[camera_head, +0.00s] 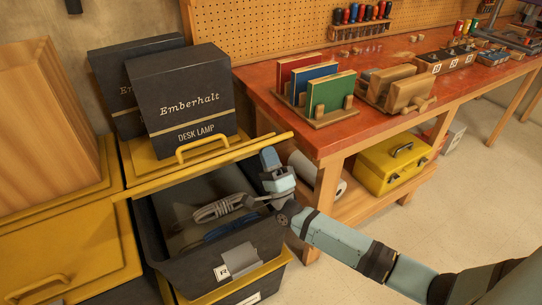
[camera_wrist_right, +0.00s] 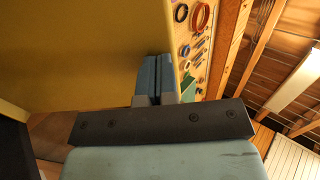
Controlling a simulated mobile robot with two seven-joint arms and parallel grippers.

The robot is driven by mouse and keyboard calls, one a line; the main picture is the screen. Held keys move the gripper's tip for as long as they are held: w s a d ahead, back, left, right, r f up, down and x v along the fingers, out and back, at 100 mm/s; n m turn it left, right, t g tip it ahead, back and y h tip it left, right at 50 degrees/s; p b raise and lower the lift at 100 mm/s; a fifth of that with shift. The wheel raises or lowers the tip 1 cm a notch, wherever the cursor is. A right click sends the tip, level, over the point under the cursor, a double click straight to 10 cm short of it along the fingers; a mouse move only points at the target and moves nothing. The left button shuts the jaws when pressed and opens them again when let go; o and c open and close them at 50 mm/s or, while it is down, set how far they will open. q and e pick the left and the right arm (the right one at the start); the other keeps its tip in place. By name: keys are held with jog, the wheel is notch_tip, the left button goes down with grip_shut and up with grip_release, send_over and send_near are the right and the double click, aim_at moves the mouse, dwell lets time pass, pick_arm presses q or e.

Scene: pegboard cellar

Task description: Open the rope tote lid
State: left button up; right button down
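The rope tote (camera_head: 262,240) is a dark open-topped bin at lower centre in the head view, with a small white label on its front. A coiled grey rope (camera_head: 220,208) and something blue show inside. Its yellow lid (camera_head: 160,182) is raised at the front, with a yellow handle (camera_head: 208,148) near its front edge. My right gripper (camera_head: 270,160) is at the right end of the lid, over the tote's right side. In the wrist view its fingers (camera_wrist_right: 155,78) are together beside a broad yellow surface; I cannot tell whether they touch it. My left gripper is not in view.
Other yellow-lidded totes (camera_head: 70,245) are at left. The red-topped workbench (camera_head: 330,130) is at right, holding books and wooden racks. A yellow toolbox (camera_head: 392,162) sits on its lower shelf. Floor is clear at right.

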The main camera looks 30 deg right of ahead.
jog(key=w+r+g+p, duration=0.1)
jog(key=r+p, duration=0.1)
jog(key=p, duration=0.1)
jog(key=w+r+g+p, duration=0.1)
jog(key=w+r+p, duration=0.1)
jog(key=r+p, duration=0.1)
jog(key=w+r+p, duration=0.2)
jog(key=shift+r+g+p, duration=0.4)
pick_arm(q)
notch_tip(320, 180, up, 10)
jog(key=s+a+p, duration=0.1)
jog(key=p, duration=0.5)
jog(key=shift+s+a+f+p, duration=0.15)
jog(key=shift+p, duration=0.2)
pick_arm(e)
jog(key=w+r+g, duration=0.2)
jog(key=w+r, duration=0.1)
jog(key=w, duration=0.5)
jog(key=w+r+g, duration=0.2)
jog(key=w+r, duration=0.1)
jog(key=w, duration=0.5)
jog(key=shift+a, duration=0.35)
